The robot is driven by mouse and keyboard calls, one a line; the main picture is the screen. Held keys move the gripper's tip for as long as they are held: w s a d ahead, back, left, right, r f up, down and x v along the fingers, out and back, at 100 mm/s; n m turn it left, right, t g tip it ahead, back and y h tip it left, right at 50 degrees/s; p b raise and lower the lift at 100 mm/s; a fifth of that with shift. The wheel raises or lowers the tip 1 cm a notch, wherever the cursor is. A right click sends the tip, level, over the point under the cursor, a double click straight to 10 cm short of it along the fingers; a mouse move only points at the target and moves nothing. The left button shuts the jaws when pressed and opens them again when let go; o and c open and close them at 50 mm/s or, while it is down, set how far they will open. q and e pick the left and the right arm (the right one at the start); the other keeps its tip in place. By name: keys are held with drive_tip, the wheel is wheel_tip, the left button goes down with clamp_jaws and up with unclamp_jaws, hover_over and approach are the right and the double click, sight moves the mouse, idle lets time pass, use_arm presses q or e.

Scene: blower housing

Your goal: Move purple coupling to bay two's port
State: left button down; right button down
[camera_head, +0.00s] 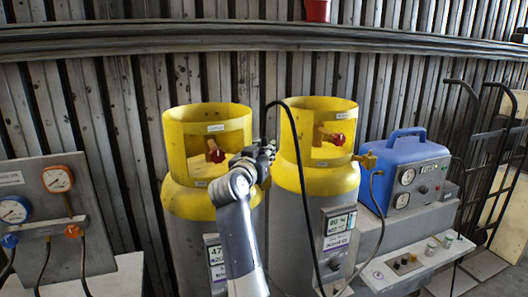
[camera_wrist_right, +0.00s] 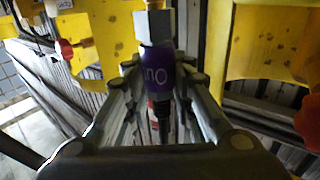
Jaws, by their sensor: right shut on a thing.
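The purple coupling (camera_wrist_right: 158,68) shows in the right wrist view, with pale lettering on its sleeve. My right gripper (camera_wrist_right: 160,80) is shut on it, one finger on each side. A grey metal piece (camera_wrist_right: 154,26) with a brass part stands directly beyond its far end; I cannot tell whether they are joined. In the head view my right gripper (camera_head: 258,162) is between the collars of the left yellow-topped cylinder (camera_head: 208,190) and the right one (camera_head: 318,178). The coupling is hidden there by the gripper. No bay number or port is clearly readable. My left gripper is out of view.
A black hose (camera_head: 303,185) arcs over the right cylinder's front. Red valve knobs (camera_head: 216,156) (camera_head: 337,139) sit inside the collars. A blue gauge unit (camera_head: 412,165) stands right, a gauge panel (camera_head: 45,205) left. A hand truck (camera_head: 480,160) leans behind.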

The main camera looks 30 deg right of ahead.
drive_tip(key=shift+f+b, duration=0.3)
drive_tip(key=shift+f, duration=0.05)
drive_tip(key=c, duration=1.3)
unclamp_jaws()
drive_tip(key=shift+s+a, duration=0.1)
drive_tip(key=v, duration=0.7)
drive_tip(key=shift+s+a, duration=0.1)
drive_tip(key=shift+a, duration=0.05)
